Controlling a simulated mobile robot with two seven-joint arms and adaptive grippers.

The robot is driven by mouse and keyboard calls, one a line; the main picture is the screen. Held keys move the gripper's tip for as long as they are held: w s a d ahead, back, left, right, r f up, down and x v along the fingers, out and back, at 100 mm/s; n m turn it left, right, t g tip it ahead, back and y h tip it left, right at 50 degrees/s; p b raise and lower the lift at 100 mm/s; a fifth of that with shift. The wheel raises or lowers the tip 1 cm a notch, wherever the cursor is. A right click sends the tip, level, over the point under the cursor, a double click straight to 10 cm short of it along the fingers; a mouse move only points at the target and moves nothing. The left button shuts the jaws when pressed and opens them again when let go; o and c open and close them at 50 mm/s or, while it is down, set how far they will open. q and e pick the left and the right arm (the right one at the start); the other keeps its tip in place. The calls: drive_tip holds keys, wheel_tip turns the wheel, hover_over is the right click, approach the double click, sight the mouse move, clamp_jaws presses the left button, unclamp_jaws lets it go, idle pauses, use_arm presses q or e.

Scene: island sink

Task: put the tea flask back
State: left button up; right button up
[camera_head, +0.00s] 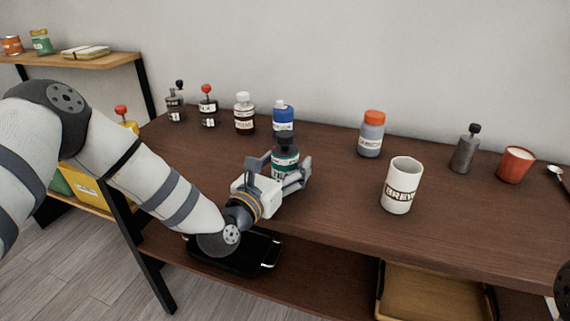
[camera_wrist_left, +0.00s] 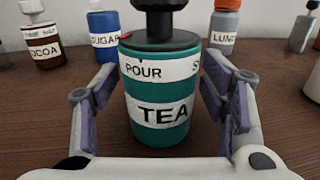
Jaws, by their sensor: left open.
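The tea flask (camera_wrist_left: 160,95) is a teal cylinder with white bands reading "POUR" and "TEA" and a black top. It stands upright on the wooden counter, and in the head view the tea flask (camera_head: 285,160) is partly hidden by my gripper. My left gripper (camera_head: 286,172) is open, with one finger on each side of the flask. In the left wrist view the left gripper's fingers (camera_wrist_left: 168,105) show a small gap to the flask on both sides. My right gripper is not in view.
A blue sugar bottle (camera_head: 283,116), a cocoa bottle (camera_head: 245,115) and two dispensers stand behind and left. A grey bottle with orange cap (camera_head: 371,135) and a white mug (camera_head: 401,186) stand right. Further right are a grey bottle (camera_head: 465,152) and red cup (camera_head: 515,165).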

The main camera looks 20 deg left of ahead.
use_arm(q)
drive_tip(key=shift+r, duration=0.15)
drive_tip(key=shift+s+r, duration=0.15)
drive_tip(key=shift+s, duration=0.05)
drive_tip(key=s+a, duration=0.2)
drive_tip(key=s, duration=0.9)
drive_tip(key=shift+s+a+p, duration=0.15)
drive_tip(key=shift+s+p, duration=0.05)
drive_tip(key=shift+p, duration=0.25)
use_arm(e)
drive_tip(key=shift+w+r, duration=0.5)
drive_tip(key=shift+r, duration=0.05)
